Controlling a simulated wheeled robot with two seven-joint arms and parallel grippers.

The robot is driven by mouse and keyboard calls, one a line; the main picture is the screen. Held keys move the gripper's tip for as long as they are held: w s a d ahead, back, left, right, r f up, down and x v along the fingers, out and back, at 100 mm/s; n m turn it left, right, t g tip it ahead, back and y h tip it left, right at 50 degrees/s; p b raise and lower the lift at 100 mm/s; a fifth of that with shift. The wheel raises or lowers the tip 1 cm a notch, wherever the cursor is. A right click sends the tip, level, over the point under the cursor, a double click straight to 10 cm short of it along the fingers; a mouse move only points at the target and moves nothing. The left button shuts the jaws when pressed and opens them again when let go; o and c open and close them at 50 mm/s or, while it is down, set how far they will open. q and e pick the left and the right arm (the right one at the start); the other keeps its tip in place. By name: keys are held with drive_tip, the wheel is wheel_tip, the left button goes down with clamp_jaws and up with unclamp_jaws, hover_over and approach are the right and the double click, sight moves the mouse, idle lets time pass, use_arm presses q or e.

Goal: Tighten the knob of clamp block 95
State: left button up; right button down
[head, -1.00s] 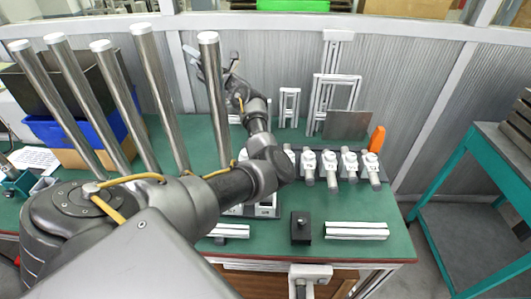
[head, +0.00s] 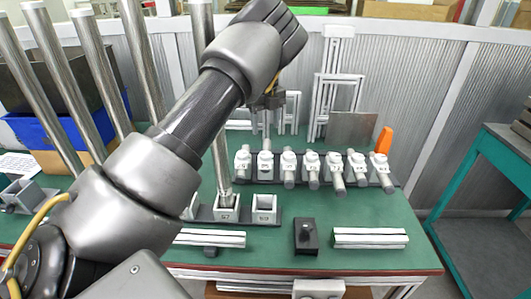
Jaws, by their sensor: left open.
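A row of several white clamp blocks with round tops and grey cylinders (head: 311,163) stands on a dark rail towards the back of the green table. Their number labels are too small to read surely, so I cannot tell which is 95. My left gripper (head: 268,112) points down above the left part of the row, over the second block from the left (head: 265,163). It is open, its fingers apart, and appears to hold nothing. I cannot tell whether it touches the block. My forearm covers part of the table to the left. My right gripper is not in view.
Tall silver posts (head: 203,80) stand at the left, one in a labelled grey socket (head: 227,211) beside an empty socket (head: 264,208). A black block with a knob (head: 306,238) and a slotted aluminium profile (head: 369,238) lie in front. An orange object (head: 384,140) stands at the back right.

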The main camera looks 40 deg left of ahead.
sight(266, 154)
use_arm(q)
wheel_tip(266, 154, down, 10)
drive_tip(key=shift+f, duration=0.25)
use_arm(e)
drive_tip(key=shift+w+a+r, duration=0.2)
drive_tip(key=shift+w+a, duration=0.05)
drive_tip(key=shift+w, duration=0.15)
use_arm(q)
drive_tip(key=c, duration=1)
